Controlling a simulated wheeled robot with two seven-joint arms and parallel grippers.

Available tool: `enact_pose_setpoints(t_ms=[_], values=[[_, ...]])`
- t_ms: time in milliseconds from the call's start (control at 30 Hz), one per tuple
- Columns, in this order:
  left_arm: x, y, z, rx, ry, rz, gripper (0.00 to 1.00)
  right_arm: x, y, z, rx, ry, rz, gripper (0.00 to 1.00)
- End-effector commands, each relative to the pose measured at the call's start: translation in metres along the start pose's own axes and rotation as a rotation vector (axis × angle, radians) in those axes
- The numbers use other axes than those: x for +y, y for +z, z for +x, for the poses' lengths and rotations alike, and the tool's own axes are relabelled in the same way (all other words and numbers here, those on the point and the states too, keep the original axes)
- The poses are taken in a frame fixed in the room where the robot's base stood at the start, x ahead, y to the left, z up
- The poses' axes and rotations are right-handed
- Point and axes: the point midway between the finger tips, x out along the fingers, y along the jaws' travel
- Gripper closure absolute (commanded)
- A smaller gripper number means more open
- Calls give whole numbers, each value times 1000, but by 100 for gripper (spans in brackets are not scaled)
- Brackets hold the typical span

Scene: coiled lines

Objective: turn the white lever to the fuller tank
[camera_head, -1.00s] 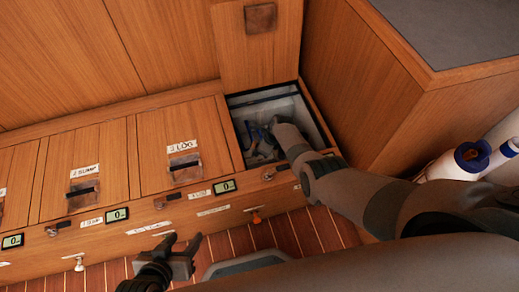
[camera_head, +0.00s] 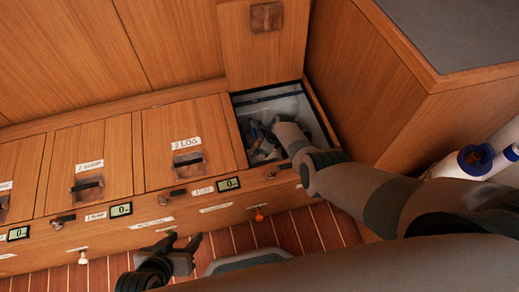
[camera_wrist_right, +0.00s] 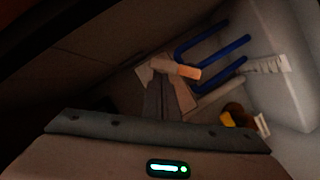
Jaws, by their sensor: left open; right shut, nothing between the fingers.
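My right arm reaches down into the open compartment (camera_head: 326,130) at the right end of the bench. My right gripper (camera_head: 262,148) is inside it, dim and partly hidden by its own wrist. In the right wrist view its closed fingers (camera_wrist_right: 168,92) hold nothing. A pale bar with an orange end (camera_wrist_right: 188,72) lies across just beyond the fingertips; I cannot tell whether they touch, or whether it is the white lever. Blue pipes (camera_wrist_right: 212,42) run behind it. My left gripper (camera_head: 184,243) is open and empty, above the floor in front of the bench. I cannot make out any tank level.
The raised wooden lid (camera_head: 262,55) stands behind the opening. Closed hatches labelled LOG (camera_head: 185,145) and SUMP (camera_head: 88,165) lie to the left. Small displays (camera_head: 228,184) line the bench front. A wooden cabinet (camera_head: 370,85) borders the compartment on the right.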

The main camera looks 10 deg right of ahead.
Motion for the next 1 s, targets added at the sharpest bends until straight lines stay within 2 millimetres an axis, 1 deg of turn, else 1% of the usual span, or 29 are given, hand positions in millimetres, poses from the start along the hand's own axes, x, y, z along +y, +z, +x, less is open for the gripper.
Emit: enact_pose_setpoints(t_ms=[433, 1000], values=[[-1, 2, 6, 5, -1, 1, 52, -14, -4, -1, -1, -1, 0, 100], [1, 0, 5, 19, 5, -1, 52, -15, -4, -2, 0, 0, 0, 100]])
